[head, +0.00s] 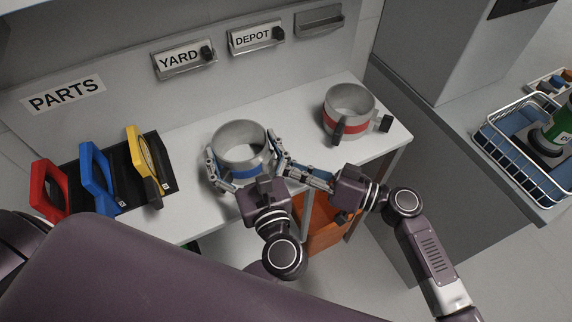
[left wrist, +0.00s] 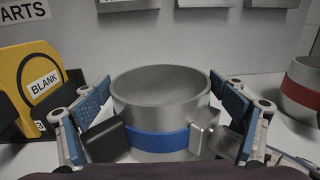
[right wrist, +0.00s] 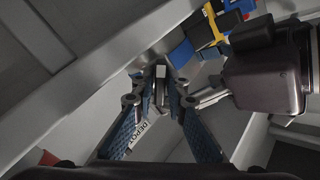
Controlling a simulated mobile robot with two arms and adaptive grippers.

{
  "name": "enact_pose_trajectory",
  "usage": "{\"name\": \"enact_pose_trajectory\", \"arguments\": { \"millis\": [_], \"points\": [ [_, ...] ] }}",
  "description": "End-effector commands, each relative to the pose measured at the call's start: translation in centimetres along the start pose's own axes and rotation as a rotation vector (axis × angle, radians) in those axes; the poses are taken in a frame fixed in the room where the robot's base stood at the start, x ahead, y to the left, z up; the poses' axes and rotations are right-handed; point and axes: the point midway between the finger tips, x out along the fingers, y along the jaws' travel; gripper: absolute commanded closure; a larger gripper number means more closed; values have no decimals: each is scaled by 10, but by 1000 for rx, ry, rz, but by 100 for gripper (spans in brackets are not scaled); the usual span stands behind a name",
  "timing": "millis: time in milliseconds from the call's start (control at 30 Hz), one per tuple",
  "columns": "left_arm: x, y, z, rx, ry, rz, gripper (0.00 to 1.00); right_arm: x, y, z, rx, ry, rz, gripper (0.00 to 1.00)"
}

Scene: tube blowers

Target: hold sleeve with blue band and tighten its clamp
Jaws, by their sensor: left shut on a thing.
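The blue-band sleeve (head: 238,138) is a grey metal ring standing upright on the white table. It also shows in the left wrist view (left wrist: 160,95), with a dark block on its left and a grey metal lug (left wrist: 204,128) on its right front. My left gripper (head: 243,165) is shut on the sleeve, one finger on each side. My right gripper (head: 284,161) is just right of the sleeve, its fingers pointing left. In the right wrist view its fingers (right wrist: 166,80) are partly apart, with a small pale block near the tips. Contact there cannot be told.
A red-band sleeve (head: 349,105) stands at the table's right. Red, blue and yellow (head: 143,160) tools stand in a dark rack at left. YARD (head: 182,59) and DEPOT (head: 254,37) holders are on the wall. An orange bin (head: 322,232) is below; a wire basket (head: 515,165) is far right.

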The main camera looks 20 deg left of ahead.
Motion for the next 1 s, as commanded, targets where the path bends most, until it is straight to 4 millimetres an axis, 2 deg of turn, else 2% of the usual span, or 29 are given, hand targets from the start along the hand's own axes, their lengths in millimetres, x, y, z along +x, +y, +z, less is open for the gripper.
{"name": "enact_pose_trajectory", "arguments": {
  "millis": [467,667,1000],
  "points": [
    [0,0,0,1,0,0,42,0,1,0,63,1,2,100],
    [0,0,0,1,0,0,42,0,1,0,194,1,1,100],
    [0,0,0,1,0,1,42,0,2,0,507,1,1,100]
  ]
}}
